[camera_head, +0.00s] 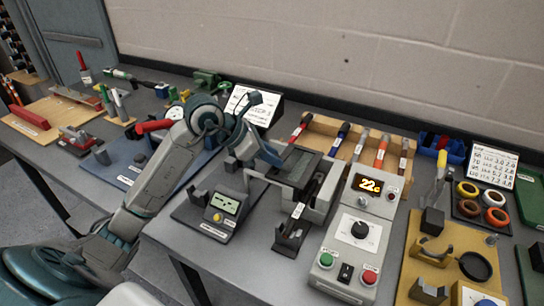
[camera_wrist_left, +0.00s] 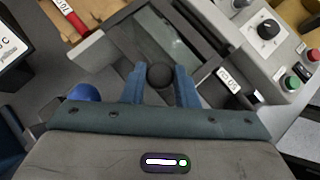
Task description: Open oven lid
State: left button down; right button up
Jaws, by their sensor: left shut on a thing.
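The oven is a grey box (camera_head: 322,208) in the middle of the bench, beside a control unit (camera_head: 352,235) with a lit display. Its dark lid (camera_head: 301,166) lies at the top of the box; how far it is raised is hard to tell. In the left wrist view, my left gripper (camera_wrist_left: 160,84) has its blue fingers on both sides of a dark round knob (camera_wrist_left: 160,75) and is shut on it. In the head view, my left gripper (camera_head: 275,160) reaches the left side of the lid, and the knob is hidden. My right gripper is not in view.
A small meter (camera_head: 222,205) on a dark plate stands left of the oven. A wooden rack (camera_head: 345,145) with several tools is behind it. A yellow board (camera_head: 440,262) with fixtures and several coloured rings (camera_head: 495,217) lie to the right.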

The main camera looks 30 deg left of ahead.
pick_arm(q)
jog(key=shift+d, duration=0.15)
jog(key=c, duration=1.3)
grip_release()
jog(key=shift+o, duration=0.8)
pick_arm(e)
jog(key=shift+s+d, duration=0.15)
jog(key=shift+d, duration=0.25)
pick_arm(q)
jog(key=shift+r, duration=0.1)
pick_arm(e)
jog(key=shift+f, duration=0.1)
pick_arm(q)
jog(key=b+v, duration=0.1)
jog(key=v, duration=0.4)
jog(key=shift+s+a+b, duration=0.15)
jog(key=shift+a+b, duration=0.1)
jog(key=shift+b, duration=0.15)
jog(key=shift+b+v, duration=1.1)
jog(key=shift+v, duration=1.55)
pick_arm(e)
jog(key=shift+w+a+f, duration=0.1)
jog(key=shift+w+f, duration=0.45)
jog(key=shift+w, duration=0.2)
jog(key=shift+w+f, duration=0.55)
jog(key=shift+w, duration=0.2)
